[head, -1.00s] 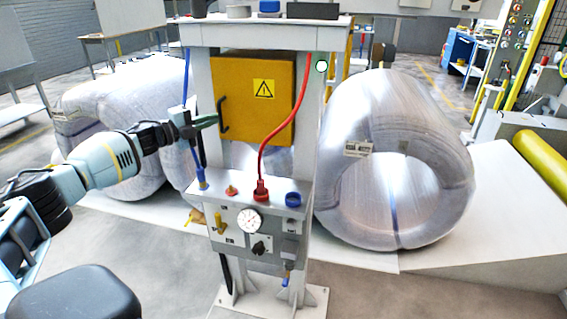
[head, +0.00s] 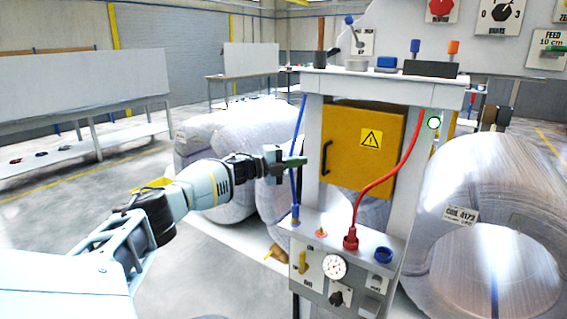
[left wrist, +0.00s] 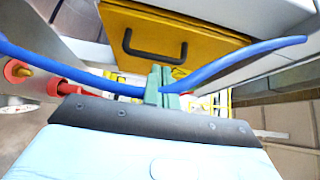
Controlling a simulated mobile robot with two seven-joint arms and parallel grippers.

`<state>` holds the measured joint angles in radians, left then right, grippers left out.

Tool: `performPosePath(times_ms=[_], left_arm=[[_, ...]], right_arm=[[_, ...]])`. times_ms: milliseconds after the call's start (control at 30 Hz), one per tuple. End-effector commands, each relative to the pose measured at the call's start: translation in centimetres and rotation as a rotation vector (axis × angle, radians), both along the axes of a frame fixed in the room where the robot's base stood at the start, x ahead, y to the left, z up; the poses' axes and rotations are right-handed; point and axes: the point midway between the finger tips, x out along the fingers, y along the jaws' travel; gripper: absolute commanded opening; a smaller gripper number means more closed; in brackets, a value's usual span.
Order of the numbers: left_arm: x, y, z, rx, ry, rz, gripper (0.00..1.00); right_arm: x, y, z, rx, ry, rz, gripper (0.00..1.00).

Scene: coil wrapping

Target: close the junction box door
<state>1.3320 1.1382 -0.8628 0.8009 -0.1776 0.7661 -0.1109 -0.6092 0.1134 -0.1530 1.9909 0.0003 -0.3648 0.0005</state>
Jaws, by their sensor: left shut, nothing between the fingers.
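The junction box door (head: 352,165) is a yellow panel with a warning triangle and a black handle (head: 326,158) at its left side. It hangs between the posts of the grey stand; I cannot tell whether it sits fully flush. My left gripper (head: 297,162), with green fingers, is shut and empty, left of the door and beside the stand's left post. In the left wrist view, the shut fingers (left wrist: 162,86) point toward the yellow door (left wrist: 210,42) and its black handle (left wrist: 153,50), apart from the handle. My right gripper is not in view.
A blue cable (head: 297,185) runs down by the left post and crosses the left wrist view close to the fingers. A red cable (head: 385,183) hangs by the door's right side to the control panel (head: 345,254). Wrapped coils (head: 480,220) stand behind.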

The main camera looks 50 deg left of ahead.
Motion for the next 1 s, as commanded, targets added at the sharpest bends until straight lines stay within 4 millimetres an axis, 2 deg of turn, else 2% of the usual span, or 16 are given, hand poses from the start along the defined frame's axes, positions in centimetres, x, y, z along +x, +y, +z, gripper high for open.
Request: performPosePath(times_ms=[33,67,267,400,600,1000], left_arm=[[-0.1,1.0,-0.8,0.0,0.005,0.004,0.0],[-0.1,1.5,-0.8,-0.001,0.005,0.003,0.0],[-0.5,3.9,-0.5,0.0,0.002,0.001,0.0],[-0.7,4.9,-0.4,0.001,0.002,0.002,0.0],[-0.9,5.7,-0.3,0.001,0.003,-0.001,0.0],[-1.0,5.9,-0.1,0.001,0.002,-0.002,0.0]], right_arm=[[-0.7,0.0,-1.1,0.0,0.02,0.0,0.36],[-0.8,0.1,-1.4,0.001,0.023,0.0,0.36],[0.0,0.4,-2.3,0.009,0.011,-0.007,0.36],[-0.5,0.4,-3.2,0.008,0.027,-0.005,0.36],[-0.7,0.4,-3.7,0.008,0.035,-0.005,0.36],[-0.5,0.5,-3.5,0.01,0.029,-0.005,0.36]])
